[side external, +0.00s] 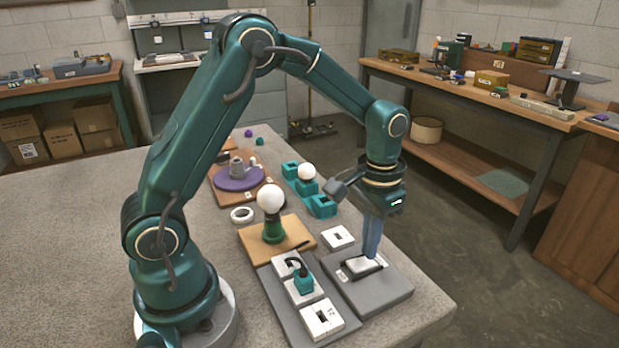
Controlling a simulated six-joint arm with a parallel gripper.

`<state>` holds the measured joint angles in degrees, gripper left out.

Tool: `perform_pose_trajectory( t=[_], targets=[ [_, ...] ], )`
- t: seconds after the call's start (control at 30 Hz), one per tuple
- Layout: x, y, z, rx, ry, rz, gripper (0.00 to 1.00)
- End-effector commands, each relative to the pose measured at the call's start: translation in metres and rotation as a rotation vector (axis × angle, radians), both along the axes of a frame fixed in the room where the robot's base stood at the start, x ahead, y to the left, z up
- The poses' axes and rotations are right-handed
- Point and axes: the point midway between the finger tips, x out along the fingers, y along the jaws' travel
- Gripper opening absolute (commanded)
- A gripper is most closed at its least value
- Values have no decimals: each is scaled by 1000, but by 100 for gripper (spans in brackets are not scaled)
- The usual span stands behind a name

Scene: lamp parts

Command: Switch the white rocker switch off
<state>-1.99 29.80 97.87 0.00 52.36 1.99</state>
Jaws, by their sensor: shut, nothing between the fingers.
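The white rocker switch (360,266) sits in a dark frame on a thick grey base (393,292) at the front right of the table. My gripper (371,255) points straight down with its fingers together and empty. Its tips are right at the far right part of the rocker, and I cannot tell whether they touch it or hover just above. The fingers hide a little of the switch. Which way the rocker is tilted is too small to tell.
Left of the switch, a grey board (277,300) carries white blocks and a teal plug with a black cable. Behind it, a lit-looking white bulb (270,198) stands in a green holder on a wooden board (257,243). A white block (338,237) lies behind the switch base.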

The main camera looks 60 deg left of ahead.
Motion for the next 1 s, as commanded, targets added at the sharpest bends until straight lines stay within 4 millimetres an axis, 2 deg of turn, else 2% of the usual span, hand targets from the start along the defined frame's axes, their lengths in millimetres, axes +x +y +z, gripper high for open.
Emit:
perform_pose_trajectory(
  t=[0.7, 1.0],
  targets=[
    [0, 0, 54, 0, -3, 0, 0],
    [0, 0, 58, 0, 0, 0, 0]
  ],
)
